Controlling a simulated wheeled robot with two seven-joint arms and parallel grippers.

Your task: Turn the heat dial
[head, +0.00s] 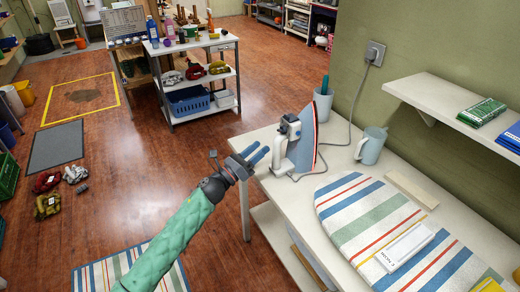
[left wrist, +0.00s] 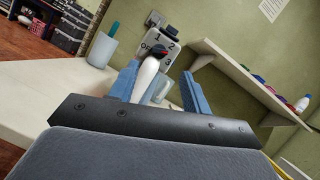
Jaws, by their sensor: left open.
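An iron (head: 305,145) with a white handle and a blue-edged soleplate stands upright on the white table (head: 335,148). Its heat dial shows in the left wrist view as a grey plate (left wrist: 166,36) marked OFF, 1, 2, 3, with a dark knob (left wrist: 158,51) bearing a red mark. My left gripper (head: 258,156) is open and empty, just left of the iron in the head view, with a small gap. In the left wrist view the iron's white handle (left wrist: 146,76) and the knob appear between my open blue fingers (left wrist: 160,82), beyond the tips. My right gripper is out of view.
A striped ironing board (head: 385,225) lies on the table's right part, with a white packet (head: 405,247) on it. A wall shelf (head: 440,95) overhangs at right.

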